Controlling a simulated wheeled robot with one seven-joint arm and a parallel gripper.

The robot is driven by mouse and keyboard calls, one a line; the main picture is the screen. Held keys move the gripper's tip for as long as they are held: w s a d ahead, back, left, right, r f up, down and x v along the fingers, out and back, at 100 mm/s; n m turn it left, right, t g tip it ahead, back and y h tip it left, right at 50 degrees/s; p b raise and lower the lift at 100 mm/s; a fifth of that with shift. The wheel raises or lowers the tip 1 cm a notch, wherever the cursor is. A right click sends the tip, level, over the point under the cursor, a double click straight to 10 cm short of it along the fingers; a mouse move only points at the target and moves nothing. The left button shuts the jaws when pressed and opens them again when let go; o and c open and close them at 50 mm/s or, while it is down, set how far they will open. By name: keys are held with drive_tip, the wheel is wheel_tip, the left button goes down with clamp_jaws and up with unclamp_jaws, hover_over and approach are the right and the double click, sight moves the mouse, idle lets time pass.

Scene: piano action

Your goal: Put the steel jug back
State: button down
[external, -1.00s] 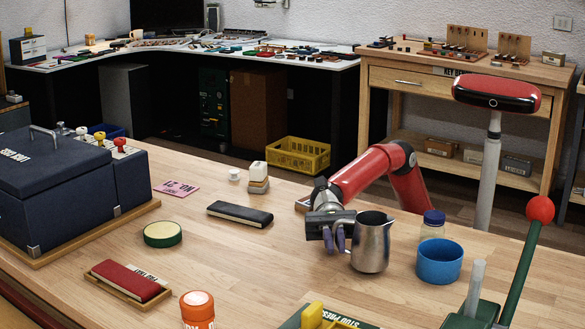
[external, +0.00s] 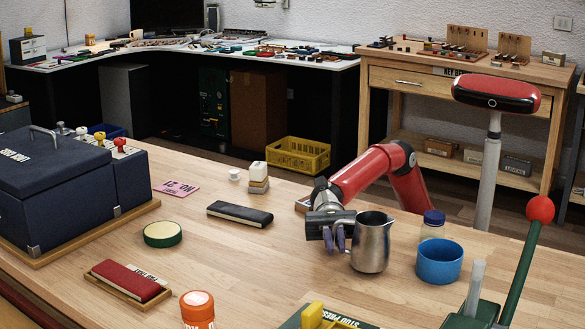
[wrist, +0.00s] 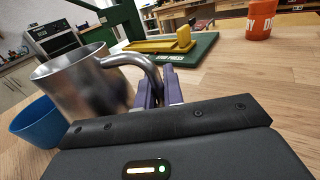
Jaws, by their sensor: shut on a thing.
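The steel jug (external: 371,243) stands upright on the wooden table, or very close above it; I cannot tell which. In the wrist view the jug (wrist: 85,85) is at the left, with its curved handle toward my gripper. My gripper (external: 338,236) is at the jug's left side in the external view. In the wrist view its purple fingers (wrist: 158,88) are shut on the jug's handle. The fingertips are partly hidden behind the handle.
A blue bowl (external: 440,262) and a blue-capped jar (external: 432,226) stand close to the jug's right. The green stud press (external: 325,318) and an orange tub (external: 197,309) are at the front. A dark block (external: 240,214) lies left. Table between is clear.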

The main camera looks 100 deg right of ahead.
drive_tip(key=s+d+r+m+t+h+p, duration=0.1)
drive_tip(key=s+d+r+m+t+p, duration=0.15)
drive_tip(key=d+r+p, duration=0.4)
drive_tip(key=s+d+r+m+t+h+p, duration=0.2)
drive_tip(key=s+d+r+t+p, duration=0.15)
drive_tip(key=d+r, duration=0.65)
drive_tip(key=shift+t, duration=0.3)
drive_tip(key=f+b, duration=0.3)
drive_tip(key=f, duration=0.3)
drive_tip(key=a+f+b, duration=0.1)
drive_tip(key=f+b, duration=0.3)
drive_tip(key=f, duration=0.1)
drive_tip(key=a+f+b, duration=0.1)
drive_tip(key=f+b, duration=0.3)
drive_tip(key=f, duration=0.2)
drive_tip(key=shift+f, duration=0.3)
drive_tip(key=shift+f+b, duration=0.2)
drive_tip(key=shift+b, duration=0.2)
drive_tip(key=c, duration=1.5)
unclamp_jaws()
drive_tip(key=shift+r, duration=0.1)
